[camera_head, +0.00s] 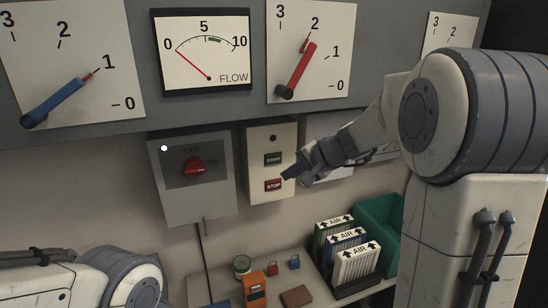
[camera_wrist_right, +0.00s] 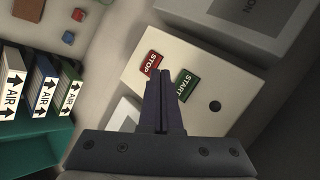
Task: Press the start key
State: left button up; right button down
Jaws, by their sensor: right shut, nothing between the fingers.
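The green START key (camera_head: 273,159) sits above the red STOP key (camera_head: 273,186) on a pale wall box (camera_head: 257,193). My right gripper (camera_head: 288,174) is shut and empty in front of the box's right edge, at a height between the two keys. In the right wrist view its closed fingertips (camera_wrist_right: 163,72) appear between the START key (camera_wrist_right: 186,86) and the STOP key (camera_wrist_right: 151,64). Both keys show clearly there. I cannot tell whether the fingertips touch the box. My left gripper is out of view; only part of my left arm shows.
A grey box with a red rotary switch (camera_head: 193,166) hangs left of the key box. The flow gauge (camera_head: 205,52) above reads about zero. Lever dials (camera_head: 311,50) flank it. Below, a shelf holds AIR-labelled items (camera_head: 355,265), a green bin (camera_head: 380,222) and small objects.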

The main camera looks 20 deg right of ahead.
aim_at(273, 164)
jog(key=shift+w+a+p, duration=0.1)
jog(key=shift+w+p, duration=0.7)
jog(key=shift+w, duration=2.1)
jog(key=shift+w, duration=0.15)
jog(key=shift+w, duration=0.3)
jog(key=shift+w, duration=0.4)
dwell(0.6)
jog(key=shift+s+f+b, duration=0.1)
jog(key=shift+s+b, duration=0.35)
jog(key=shift+s, duration=0.4)
